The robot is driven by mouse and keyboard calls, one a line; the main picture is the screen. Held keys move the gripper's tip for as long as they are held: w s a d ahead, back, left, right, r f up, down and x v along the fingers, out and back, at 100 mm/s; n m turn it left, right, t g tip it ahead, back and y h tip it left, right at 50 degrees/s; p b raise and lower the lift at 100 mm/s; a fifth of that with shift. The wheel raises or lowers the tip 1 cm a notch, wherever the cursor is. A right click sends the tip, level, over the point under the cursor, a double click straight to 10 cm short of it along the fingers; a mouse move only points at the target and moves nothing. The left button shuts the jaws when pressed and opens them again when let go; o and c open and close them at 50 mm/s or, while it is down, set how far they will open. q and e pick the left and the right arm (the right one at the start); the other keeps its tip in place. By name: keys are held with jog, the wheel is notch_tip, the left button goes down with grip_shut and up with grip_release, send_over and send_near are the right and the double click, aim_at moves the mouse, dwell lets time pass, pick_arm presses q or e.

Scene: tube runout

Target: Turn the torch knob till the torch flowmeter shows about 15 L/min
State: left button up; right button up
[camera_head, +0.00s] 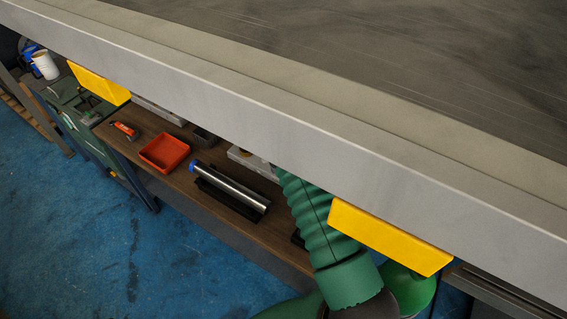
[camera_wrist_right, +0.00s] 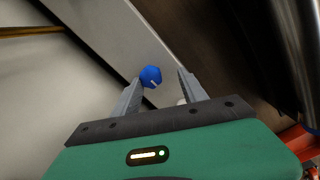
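A round blue knob (camera_wrist_right: 151,77) with a short white mark shows in the right wrist view, on or in front of a pale grey panel (camera_wrist_right: 115,40). I cannot tell whether it is the torch knob. My right gripper (camera_wrist_right: 160,82) is open, with the knob between its fingertips, closer to the left finger in the picture. A gap separates the knob from the right finger; I cannot tell whether the left one touches it. No flowmeter can be made out in either view. My left gripper is not in view.
In the head view, a wide grey beam (camera_head: 250,105) with yellow blocks (camera_head: 385,236) hides much of the bench. On the brown bench (camera_head: 150,172) are a red tray (camera_head: 164,152), a metal tube (camera_head: 232,186) on a black holder and an orange tool (camera_head: 125,130).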

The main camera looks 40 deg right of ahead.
jog(key=shift+d, duration=0.15)
jog(key=shift+s+d+r, duration=0.1)
jog(key=shift+d+r, duration=0.15)
jog(key=shift+d, duration=0.1)
notch_tip(320, 180, up, 5)
jog(key=p, duration=0.3)
jog(key=shift+a+r, duration=0.1)
jog(key=shift+r, duration=0.3)
jog(key=shift+f, duration=0.1)
